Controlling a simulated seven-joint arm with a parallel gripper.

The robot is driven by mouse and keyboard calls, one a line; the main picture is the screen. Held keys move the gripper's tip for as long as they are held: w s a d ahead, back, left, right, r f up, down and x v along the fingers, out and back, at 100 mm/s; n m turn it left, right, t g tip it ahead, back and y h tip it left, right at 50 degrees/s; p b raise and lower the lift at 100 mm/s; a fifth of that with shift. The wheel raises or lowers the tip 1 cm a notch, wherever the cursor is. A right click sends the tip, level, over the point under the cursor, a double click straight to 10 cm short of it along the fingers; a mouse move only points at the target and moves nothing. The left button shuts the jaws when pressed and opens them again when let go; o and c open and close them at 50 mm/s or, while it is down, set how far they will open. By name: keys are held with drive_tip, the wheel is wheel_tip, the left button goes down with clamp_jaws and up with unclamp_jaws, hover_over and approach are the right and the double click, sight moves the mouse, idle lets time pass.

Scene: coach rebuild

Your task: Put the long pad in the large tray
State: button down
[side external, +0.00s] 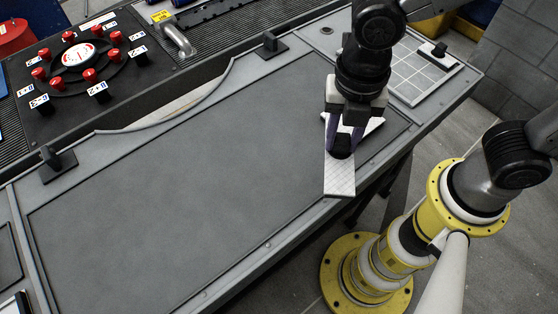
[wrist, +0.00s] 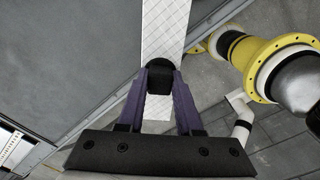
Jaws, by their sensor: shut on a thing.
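The long pad (side external: 340,180) is a white quilted strip with a black knob (side external: 342,148). My gripper (side external: 343,144) is shut on that knob, its purple fingers on either side. In the wrist view, my gripper (wrist: 160,75) grips the knob and the pad (wrist: 166,28) stretches out beyond it. The large tray (side external: 170,190) is the wide grey recessed area filling the middle of the bench; it also shows in the wrist view (wrist: 60,60). The pad is over the tray's right end, its near end overlapping the front rim. I cannot tell whether it touches.
A white gridded panel (side external: 415,75) with a black knob lies at the bench's right end. Black upright blocks (side external: 270,45) (side external: 57,163) stand along the tray's back rim. A control panel with red buttons (side external: 85,60) is at the back left. The large tray's surface is bare.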

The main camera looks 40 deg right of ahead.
drive_tip(key=w+a+f, duration=0.1)
drive_tip(key=w+f, duration=0.1)
drive_tip(key=w+a+f, duration=0.4)
drive_tip(key=shift+a+f, duration=0.15)
drive_tip(key=shift+f, duration=0.25)
drive_tip(key=shift+w+a+f, duration=0.15)
drive_tip(key=shift+f, duration=0.85)
drive_tip(key=shift+w+a+f, duration=0.1)
drive_tip(key=shift+w+f, duration=0.05)
drive_tip(key=shift+f, duration=0.8)
drive_tip(key=shift+f, duration=0.15)
drive_tip(key=c, duration=0.6)
unclamp_jaws()
wheel_tip(320, 180, up, 12)
drive_tip(key=shift+r, duration=0.25)
